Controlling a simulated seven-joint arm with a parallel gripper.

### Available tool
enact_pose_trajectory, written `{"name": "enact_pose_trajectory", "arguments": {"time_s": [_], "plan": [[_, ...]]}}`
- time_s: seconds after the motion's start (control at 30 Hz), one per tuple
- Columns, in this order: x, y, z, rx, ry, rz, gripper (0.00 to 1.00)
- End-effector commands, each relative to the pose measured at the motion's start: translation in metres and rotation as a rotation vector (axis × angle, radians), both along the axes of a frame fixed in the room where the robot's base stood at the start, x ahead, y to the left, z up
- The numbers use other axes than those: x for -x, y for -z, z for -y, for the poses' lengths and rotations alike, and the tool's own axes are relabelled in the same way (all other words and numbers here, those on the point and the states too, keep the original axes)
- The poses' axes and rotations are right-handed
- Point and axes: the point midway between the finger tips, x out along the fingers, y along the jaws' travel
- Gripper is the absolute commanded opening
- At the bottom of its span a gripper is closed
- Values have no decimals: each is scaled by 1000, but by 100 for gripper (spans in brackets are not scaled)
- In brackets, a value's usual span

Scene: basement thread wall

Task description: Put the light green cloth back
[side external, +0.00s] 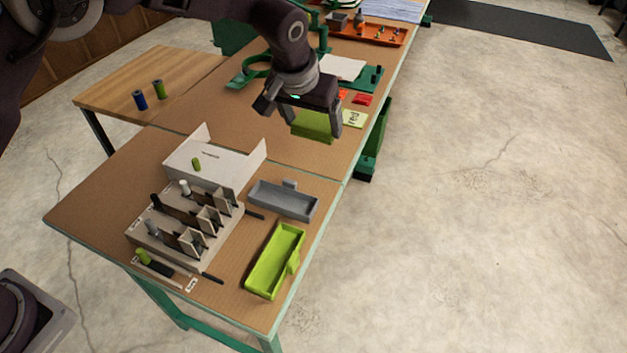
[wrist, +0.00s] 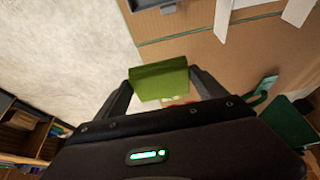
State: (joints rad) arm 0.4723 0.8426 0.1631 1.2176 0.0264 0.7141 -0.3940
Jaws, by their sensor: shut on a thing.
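The light green cloth (side external: 312,125) looks like a folded, flat-sided piece. It hangs between the fingers of my gripper (side external: 300,116), above the far part of the brown table. In the wrist view the cloth (wrist: 160,82) spans the gap between the two fingertips of my gripper (wrist: 161,80). My gripper is shut on it. The cloth appears clear of the tabletop, but its exact height is hard to tell.
A grey tray (side external: 284,202) lies behind the green tray. A white rack with spools and slots (side external: 220,165) fills the table's left middle. Blue (side external: 140,100) and green (side external: 159,90) spools stand on a side table.

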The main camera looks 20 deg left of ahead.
Motion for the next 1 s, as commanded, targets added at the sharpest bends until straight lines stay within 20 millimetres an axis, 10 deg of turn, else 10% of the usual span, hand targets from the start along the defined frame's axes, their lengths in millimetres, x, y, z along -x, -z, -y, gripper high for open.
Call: {"name": "enact_pose_trajectory", "arguments": {"time_s": [0.8,1.0], "plan": [[2,141,-4,-6,-9,-8,30],[1,147,-4,-5,-10,-5,30]]}}
